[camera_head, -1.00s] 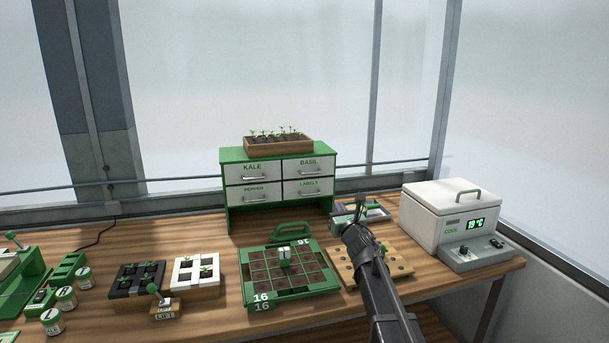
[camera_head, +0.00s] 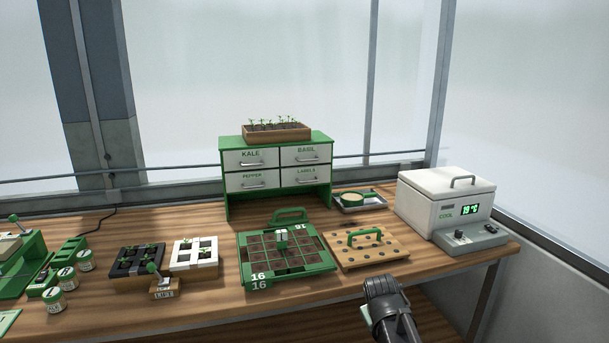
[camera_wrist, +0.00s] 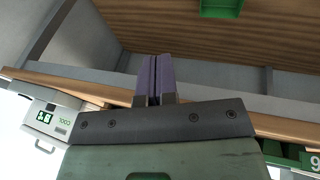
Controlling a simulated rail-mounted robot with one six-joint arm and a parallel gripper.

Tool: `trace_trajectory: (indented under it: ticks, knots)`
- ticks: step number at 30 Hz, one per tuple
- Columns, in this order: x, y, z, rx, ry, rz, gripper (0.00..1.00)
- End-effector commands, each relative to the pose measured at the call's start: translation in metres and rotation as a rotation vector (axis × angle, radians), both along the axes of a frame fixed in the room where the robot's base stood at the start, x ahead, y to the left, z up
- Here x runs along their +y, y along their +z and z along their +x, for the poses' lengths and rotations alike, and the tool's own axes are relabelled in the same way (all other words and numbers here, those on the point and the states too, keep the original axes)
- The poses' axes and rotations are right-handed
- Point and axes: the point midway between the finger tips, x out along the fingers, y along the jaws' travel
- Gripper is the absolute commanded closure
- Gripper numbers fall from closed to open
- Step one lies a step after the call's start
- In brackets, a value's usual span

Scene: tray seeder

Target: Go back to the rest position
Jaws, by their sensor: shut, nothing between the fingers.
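My arm shows at the bottom right of the head view, in front of the table's front edge. The fingers of my gripper are not clear there. In the wrist view my gripper (camera_wrist: 155,80) has its two fingers pressed together with nothing between them. The wooden bench (camera_head: 205,310) stands apart from my arm.
A green tray (camera_head: 243,262) marked 16 and a wooden dibber board (camera_head: 345,263) with a green handle lie nearest my arm. The white cooler (camera_head: 425,205) stands at the right end. A green drawer cabinet (camera_head: 228,208) stands behind. Free space lies before the bench.

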Motion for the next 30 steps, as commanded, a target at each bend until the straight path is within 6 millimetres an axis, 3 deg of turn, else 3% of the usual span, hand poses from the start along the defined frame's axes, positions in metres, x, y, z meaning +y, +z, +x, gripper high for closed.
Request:
trace_trajectory:
  ticks: [1, 5, 7, 8, 10, 15, 18, 22, 30]
  knots:
    - [0.005, -0.021, -0.036, 0.068, -0.093, 0.068, 1.0]
    - [0.022, -0.05, -0.112, 0.255, -0.282, 0.214, 1.0]
    - [0.032, -0.076, -0.151, 0.306, -0.294, 0.268, 1.0]
    - [0.03, -0.09, -0.155, 0.302, -0.296, 0.268, 1.0]
    - [0.029, -0.032, -0.145, 0.3, -0.296, 0.264, 1.0]
    - [0.029, 0.032, -0.143, 0.298, -0.294, 0.261, 1.0]
    - [0.029, 0.059, -0.143, 0.298, -0.294, 0.26, 1.0]
    - [0.029, 0.075, -0.143, 0.297, -0.293, 0.259, 1.0]
    - [0.029, 0.07, -0.143, 0.297, -0.293, 0.259, 1.0]
